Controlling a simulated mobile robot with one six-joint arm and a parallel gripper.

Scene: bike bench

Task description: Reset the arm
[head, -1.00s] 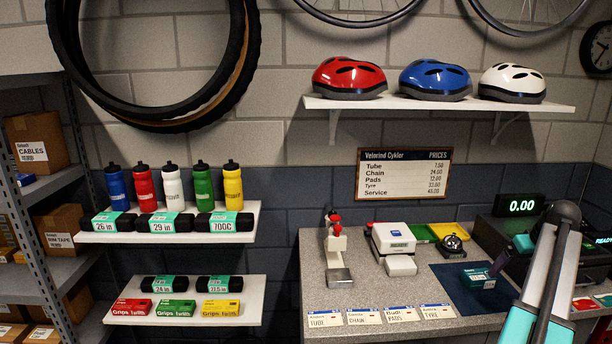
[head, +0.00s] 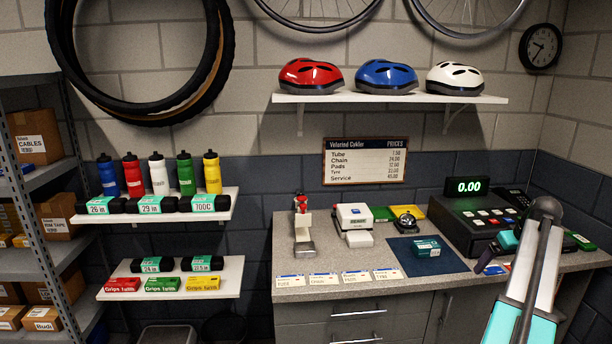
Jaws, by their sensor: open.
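My arm (head: 525,290) enters the head view at the lower right and bends over at its elbow. My gripper (head: 484,266) is the dark end piece above the counter, in front of the cash register. It is open and holds nothing that I can see; its fingers are small and dark. A teal box (head: 428,248) sits on the dark blue mat (head: 398,260), left of my gripper and apart from it.
Helmets (head: 386,76) sit on a wall shelf above. Shelves of bottles and boxes stand at left.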

